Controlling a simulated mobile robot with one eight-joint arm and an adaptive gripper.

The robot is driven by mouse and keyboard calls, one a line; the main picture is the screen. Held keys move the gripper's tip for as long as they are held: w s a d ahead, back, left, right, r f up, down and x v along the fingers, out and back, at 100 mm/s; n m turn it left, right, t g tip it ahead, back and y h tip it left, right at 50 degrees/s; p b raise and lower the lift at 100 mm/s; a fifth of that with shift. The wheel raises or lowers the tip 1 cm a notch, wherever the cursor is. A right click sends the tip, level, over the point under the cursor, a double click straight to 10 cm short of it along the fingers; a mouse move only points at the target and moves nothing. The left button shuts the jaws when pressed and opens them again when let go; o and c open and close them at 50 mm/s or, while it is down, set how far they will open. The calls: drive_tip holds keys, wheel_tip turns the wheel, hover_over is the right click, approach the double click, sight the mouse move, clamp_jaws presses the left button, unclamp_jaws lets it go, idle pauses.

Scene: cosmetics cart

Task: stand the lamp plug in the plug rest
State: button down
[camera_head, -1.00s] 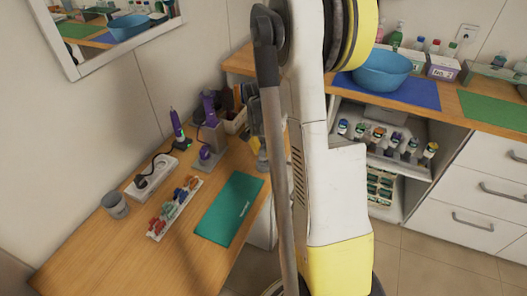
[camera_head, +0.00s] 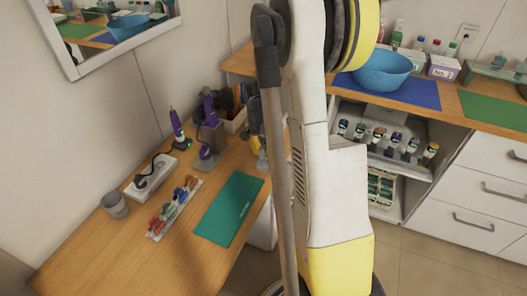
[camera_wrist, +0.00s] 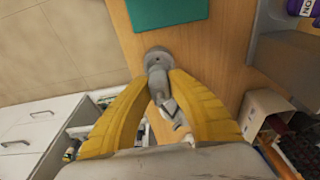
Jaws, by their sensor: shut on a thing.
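In the wrist view my gripper (camera_wrist: 160,82) has both yellow fingers closed in on a grey piece (camera_wrist: 157,57) with a round end, seen above the wooden desk. I cannot tell for certain whether this piece is the lamp plug. In the head view a small grey piece (camera_head: 262,161) shows at the desk's right edge, and my arm hides most of the gripper. A black plug with a dark cable sits on the white power strip (camera_head: 157,176) on the desk. I cannot make out a plug rest for certain.
The desk (camera_head: 100,250) also bears a grey cup (camera_head: 115,206), a tray of coloured pieces (camera_head: 172,208), a green mat (camera_head: 229,208) and purple tools (camera_head: 176,128) at the back. A cabinet with drawers (camera_head: 475,185) stands right. The desk's front left is clear.

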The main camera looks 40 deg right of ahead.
sight(264, 158)
drive_tip(key=shift+f+b, duration=1.65)
drive_tip(key=shift+f, duration=0.2)
drive_tip(key=c, duration=1.3)
unclamp_jaws()
drive_tip(key=shift+o, duration=0.2)
drive_tip(key=shift+r, duration=0.1)
drive_tip(key=shift+r, duration=0.1)
wheel_tip(264, 158, up, 12)
drive_tip(key=a, duration=0.1)
drive_tip(key=shift+s+a, duration=0.35)
drive_tip(key=shift+f, duration=0.2)
